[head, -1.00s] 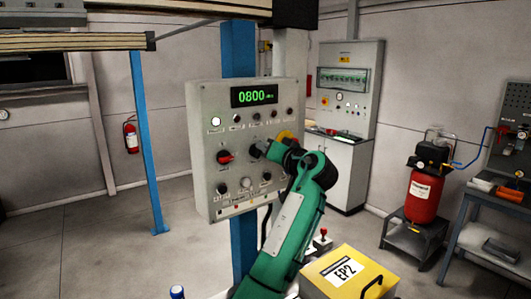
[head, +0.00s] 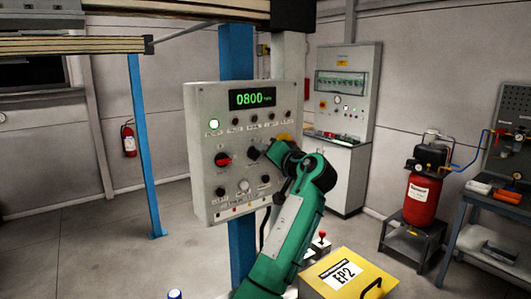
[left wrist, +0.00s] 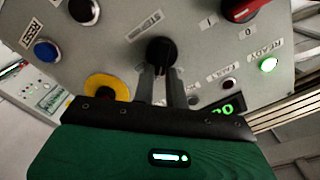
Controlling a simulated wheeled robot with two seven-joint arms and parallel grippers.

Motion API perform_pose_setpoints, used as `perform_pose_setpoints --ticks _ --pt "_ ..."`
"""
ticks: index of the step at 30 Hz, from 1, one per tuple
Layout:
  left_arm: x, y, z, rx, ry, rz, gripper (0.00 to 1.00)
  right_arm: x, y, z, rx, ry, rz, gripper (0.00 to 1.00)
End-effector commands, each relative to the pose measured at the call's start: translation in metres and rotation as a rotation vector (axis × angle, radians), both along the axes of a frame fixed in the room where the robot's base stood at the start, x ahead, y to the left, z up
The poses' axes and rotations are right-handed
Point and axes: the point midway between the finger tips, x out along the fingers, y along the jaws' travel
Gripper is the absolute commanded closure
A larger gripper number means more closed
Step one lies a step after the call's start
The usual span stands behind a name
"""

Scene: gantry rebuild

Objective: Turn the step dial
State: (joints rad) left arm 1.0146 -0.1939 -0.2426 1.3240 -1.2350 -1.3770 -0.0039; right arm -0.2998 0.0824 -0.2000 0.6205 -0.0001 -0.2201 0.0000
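A grey control panel (head: 204,110) with a green display (head: 252,98) reading 0800 hangs on a blue post. The task's dial appears to be the black knob (left wrist: 161,51) in the middle of the panel; the head view shows it (head: 253,153) right of a red switch. My right gripper is out of view.
A yellow-ringed button (left wrist: 107,88) sits close beside the fingers. A red switch (left wrist: 240,8), a blue button (left wrist: 47,50) and a lit green lamp (left wrist: 268,65) are also near.

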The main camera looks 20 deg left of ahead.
Motion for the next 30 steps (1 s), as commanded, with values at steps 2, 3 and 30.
perform_pose_setpoints --ticks 2,3,30 --pt "0.0 0.0 0.001 0.0 -0.002 0.0 0.7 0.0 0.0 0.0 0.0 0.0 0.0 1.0" --pt "0.0 0.0 0.001 0.0 -0.001 0.001 0.67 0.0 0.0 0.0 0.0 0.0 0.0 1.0" --pt "-0.07 -0.09 -0.004 -0.002 -0.002 -0.002 0.67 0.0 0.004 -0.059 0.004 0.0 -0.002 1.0"
